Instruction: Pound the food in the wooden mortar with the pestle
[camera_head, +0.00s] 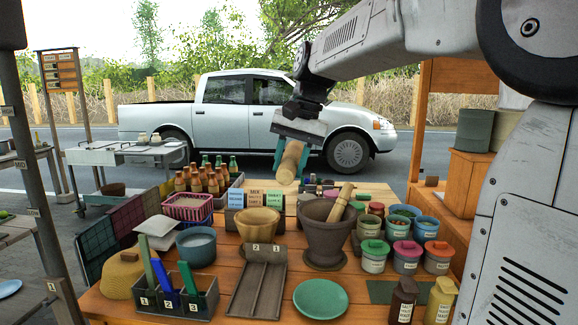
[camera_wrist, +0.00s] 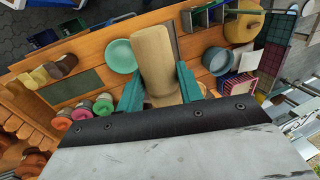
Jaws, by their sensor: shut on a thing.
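My gripper (camera_head: 293,148) has teal fingers and is shut on a thick pale wooden pestle (camera_head: 290,162), held tilted in the air above the table's far side. In the wrist view the pestle (camera_wrist: 154,58) points away between the fingers. A dark brown mortar (camera_head: 324,240) stands upright on the table, below and to the right of my gripper, apart from the held pestle. A thinner wooden stick (camera_head: 341,203) leans in the mortar. Whether food lies inside the mortar cannot be seen. The mortar is largely hidden in the wrist view.
A tan bowl (camera_head: 257,226) stands left of the mortar, with a ridged tray (camera_head: 257,290) and green plate (camera_head: 320,299) in front. Lidded jars (camera_head: 374,256) crowd the right. Bottles (camera_head: 206,183) stand behind. A numbered caddy (camera_head: 174,302) stands front left.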

